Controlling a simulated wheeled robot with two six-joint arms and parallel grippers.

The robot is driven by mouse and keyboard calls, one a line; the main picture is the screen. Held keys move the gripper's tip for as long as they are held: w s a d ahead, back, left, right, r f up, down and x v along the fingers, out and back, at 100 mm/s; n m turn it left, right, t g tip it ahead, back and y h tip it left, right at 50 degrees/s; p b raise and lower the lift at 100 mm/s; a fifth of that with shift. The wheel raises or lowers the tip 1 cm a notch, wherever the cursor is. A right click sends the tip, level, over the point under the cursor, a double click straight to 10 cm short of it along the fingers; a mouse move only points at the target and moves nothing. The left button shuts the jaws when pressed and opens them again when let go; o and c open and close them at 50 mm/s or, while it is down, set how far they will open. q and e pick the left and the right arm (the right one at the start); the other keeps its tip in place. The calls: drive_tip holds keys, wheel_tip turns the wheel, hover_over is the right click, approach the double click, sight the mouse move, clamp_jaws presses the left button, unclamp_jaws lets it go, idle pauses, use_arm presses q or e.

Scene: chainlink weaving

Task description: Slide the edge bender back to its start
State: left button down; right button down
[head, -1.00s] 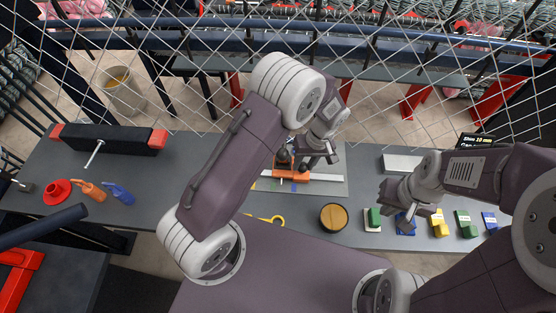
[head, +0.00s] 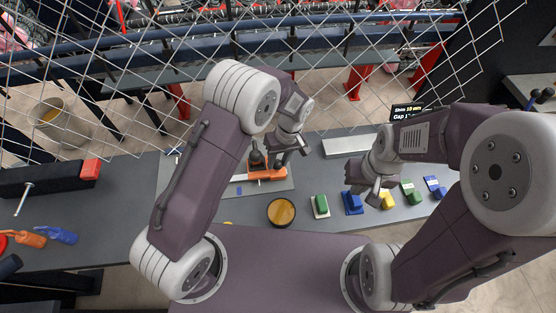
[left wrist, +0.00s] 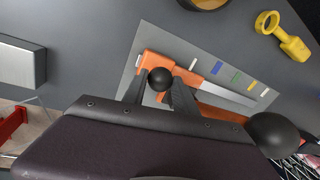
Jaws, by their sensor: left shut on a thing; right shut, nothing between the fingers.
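The edge bender (head: 267,174) is an orange carriage with black round knobs on a metal rail over a grey mat (head: 283,187). In the head view it sits near the mat's right end, with bare rail to its left. In the left wrist view the orange carriage (left wrist: 158,64) lies at one end of the rail, beside coloured marks. My left gripper (head: 277,165) is shut on the edge bender; in the left wrist view its fingers (left wrist: 160,88) flank a black knob.
A round amber-topped container (head: 281,212) stands in front of the mat. Green (head: 321,206), blue (head: 353,203) and yellow (head: 387,201) blocks line the front right. A pale metal block (head: 345,146) lies behind them. A yellow ring-ended tool (left wrist: 283,35) shows in the left wrist view.

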use_arm(q)
drive_tip(key=c, duration=1.1)
unclamp_jaws()
drive_tip(key=shift+w+d, duration=0.15)
drive_tip(key=shift+d, duration=0.05)
drive_tip(key=shift+c, duration=0.2)
drive_tip(key=shift+o, duration=0.7)
drive_tip(key=shift+d, duration=0.15)
drive_tip(key=shift+w+r, duration=0.1)
drive_tip(key=shift+r, duration=0.3)
wheel_tip(320, 180, up, 8)
drive_tip(key=d+b, duration=0.1)
drive_tip(key=shift+w+d+b, duration=0.25)
drive_tip(key=shift+w+b, duration=0.05)
drive_tip(key=shift+b, duration=0.1)
